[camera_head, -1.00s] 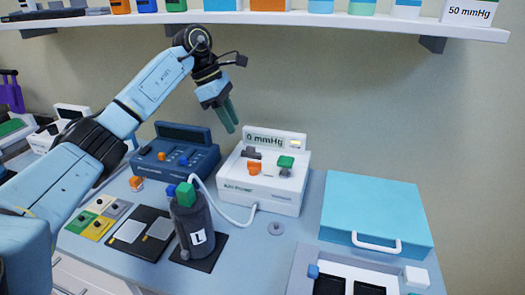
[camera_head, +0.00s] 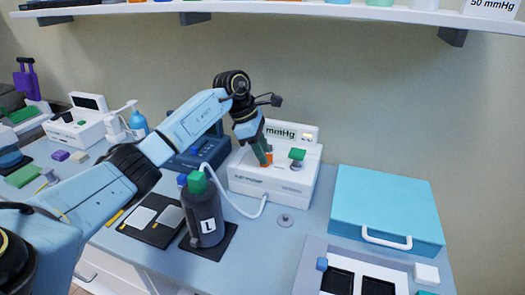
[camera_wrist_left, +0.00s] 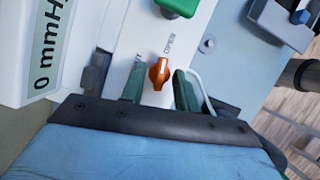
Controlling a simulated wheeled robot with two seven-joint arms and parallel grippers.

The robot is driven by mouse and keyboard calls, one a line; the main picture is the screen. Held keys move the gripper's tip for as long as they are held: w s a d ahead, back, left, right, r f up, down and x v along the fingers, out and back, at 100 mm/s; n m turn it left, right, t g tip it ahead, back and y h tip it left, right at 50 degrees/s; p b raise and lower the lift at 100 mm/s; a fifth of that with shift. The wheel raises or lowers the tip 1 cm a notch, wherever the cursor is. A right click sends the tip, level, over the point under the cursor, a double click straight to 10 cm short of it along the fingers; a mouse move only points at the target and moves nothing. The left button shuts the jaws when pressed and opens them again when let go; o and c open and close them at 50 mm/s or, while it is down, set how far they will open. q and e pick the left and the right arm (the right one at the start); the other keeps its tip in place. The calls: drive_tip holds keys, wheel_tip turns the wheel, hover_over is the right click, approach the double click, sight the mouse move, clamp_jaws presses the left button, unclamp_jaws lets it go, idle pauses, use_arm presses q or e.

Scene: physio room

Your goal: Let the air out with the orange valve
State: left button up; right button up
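The orange valve (camera_wrist_left: 158,73) is a small knob on the white pump unit (camera_head: 260,184). In the left wrist view an OPEN label stands beside it, and a second label is partly hidden by a finger. The display (camera_wrist_left: 48,50) reads 0 mmHg; in the head view my arm covers part of it. My left gripper (camera_head: 264,157) points down at the unit. Its green fingers stand apart, one on each side of the valve, with visible gaps in the wrist view. In the head view the fingers mostly hide the valve. My right gripper is not in view.
A green knob (camera_head: 297,154) sits on the same unit, right of the valve. A dark bottle marked L (camera_head: 205,215) with a white hose stands in front. A blue unit (camera_head: 190,158) is to the left, a teal case (camera_head: 388,208) to the right. A shelf runs above.

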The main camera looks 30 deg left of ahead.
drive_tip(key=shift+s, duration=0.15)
use_arm(q)
drive_tip(key=shift+c, duration=0.3)
drive_tip(key=c, duration=0.6)
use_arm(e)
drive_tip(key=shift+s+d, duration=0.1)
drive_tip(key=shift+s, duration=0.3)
